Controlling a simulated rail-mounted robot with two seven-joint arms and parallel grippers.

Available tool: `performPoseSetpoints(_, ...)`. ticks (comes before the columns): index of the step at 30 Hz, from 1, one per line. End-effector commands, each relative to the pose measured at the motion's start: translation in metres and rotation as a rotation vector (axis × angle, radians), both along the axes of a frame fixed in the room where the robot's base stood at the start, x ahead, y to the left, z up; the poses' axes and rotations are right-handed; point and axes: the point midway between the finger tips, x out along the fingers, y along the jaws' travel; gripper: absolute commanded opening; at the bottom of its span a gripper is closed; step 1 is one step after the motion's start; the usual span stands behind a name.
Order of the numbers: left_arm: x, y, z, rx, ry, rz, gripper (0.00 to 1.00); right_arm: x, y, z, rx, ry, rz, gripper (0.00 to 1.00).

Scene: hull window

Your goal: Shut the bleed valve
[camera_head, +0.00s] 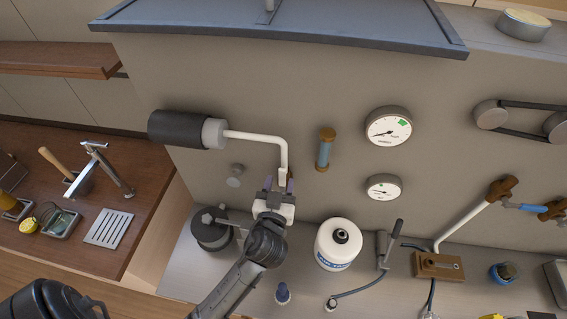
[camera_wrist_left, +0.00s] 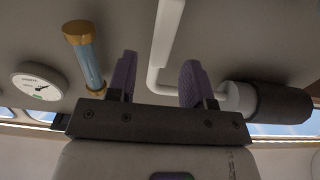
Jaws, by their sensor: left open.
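My left gripper (camera_head: 279,186) is open, its purple-padded fingers pointing up at the wall. The lower end of a bent white pipe (camera_head: 262,136) shows at the fingertips. In the left wrist view the pipe (camera_wrist_left: 166,35) passes behind the gap between the open fingers (camera_wrist_left: 157,75); I cannot tell whether it lies between them. The pipe runs to a dark cylinder (camera_head: 178,129). No label marks the bleed valve. A blue-handled fitting (camera_head: 531,207) on a white and brown pipe at the right edge may be it. My right gripper is not in view.
A blue and brown tube (camera_head: 324,150) and two gauges (camera_head: 388,127) (camera_head: 383,188) are on the wall. A white canister (camera_head: 338,245), a dark pot (camera_head: 210,232) and a brown box (camera_head: 438,265) stand on the bench. A shelf (camera_head: 285,25) overhangs above.

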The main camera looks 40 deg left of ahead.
Motion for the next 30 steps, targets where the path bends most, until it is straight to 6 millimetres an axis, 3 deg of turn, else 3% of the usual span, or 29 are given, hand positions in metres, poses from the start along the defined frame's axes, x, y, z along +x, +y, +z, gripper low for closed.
performPoseSetpoints(6, 0.029, 0.019, 0.002, 0.003, 0.002, 0.002, 0.47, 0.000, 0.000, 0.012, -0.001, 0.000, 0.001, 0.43)
performPoseSetpoints(12, 0.044, 0.027, 0.000, 0.001, 0.002, 0.001, 0.47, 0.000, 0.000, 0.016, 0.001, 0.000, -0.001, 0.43)
performPoseSetpoints(26, 0.049, 0.031, 0.000, -0.001, 0.001, 0.001, 0.47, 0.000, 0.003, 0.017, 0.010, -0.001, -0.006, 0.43)
performPoseSetpoints(30, 0.049, 0.030, 0.000, -0.001, 0.001, 0.001, 0.33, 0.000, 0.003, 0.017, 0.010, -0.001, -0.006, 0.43)
